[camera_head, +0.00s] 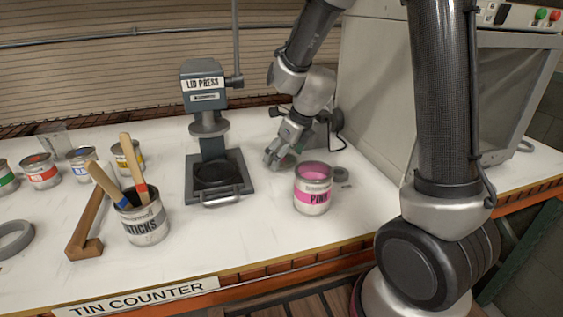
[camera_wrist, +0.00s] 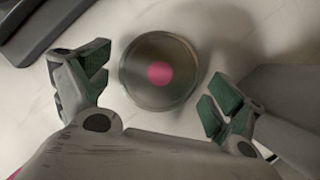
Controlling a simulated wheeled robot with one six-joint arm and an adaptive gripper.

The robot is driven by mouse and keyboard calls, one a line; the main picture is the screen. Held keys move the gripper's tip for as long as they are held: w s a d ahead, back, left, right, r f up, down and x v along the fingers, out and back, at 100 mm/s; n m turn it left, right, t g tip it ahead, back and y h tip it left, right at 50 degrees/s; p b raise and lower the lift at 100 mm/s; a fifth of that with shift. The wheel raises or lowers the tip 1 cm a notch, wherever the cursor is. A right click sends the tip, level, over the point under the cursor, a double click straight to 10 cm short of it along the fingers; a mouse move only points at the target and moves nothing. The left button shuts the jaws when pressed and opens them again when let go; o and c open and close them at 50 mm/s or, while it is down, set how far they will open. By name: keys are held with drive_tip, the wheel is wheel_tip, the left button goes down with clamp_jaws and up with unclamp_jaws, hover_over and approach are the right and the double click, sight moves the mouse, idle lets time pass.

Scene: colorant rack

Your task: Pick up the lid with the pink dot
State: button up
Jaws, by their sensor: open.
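The lid with the pink dot (camera_wrist: 136,88) is a round grey metal disc lying flat on the white counter, its pink dot at the centre in the wrist view. My gripper (camera_wrist: 155,92) is open above it, one green-padded finger on the left of the lid and one on the right, both apart from it. In the head view my gripper (camera_head: 279,158) is low over the counter, behind the pink tin and right of the lid press. I cannot make out the lid there.
The open tin of pink paint (camera_head: 313,190) stands close in front of my gripper. The lid press (camera_head: 207,130) is to its left. A cup of sticks (camera_head: 144,222), a wooden tool (camera_head: 88,228) and several tins stand further left. A large grey machine (camera_head: 375,90) stands to the right.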

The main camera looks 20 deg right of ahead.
drive_tip(key=shift+f, duration=0.2)
drive_tip(key=c, duration=0.5)
drive_tip(key=shift+c, duration=0.2)
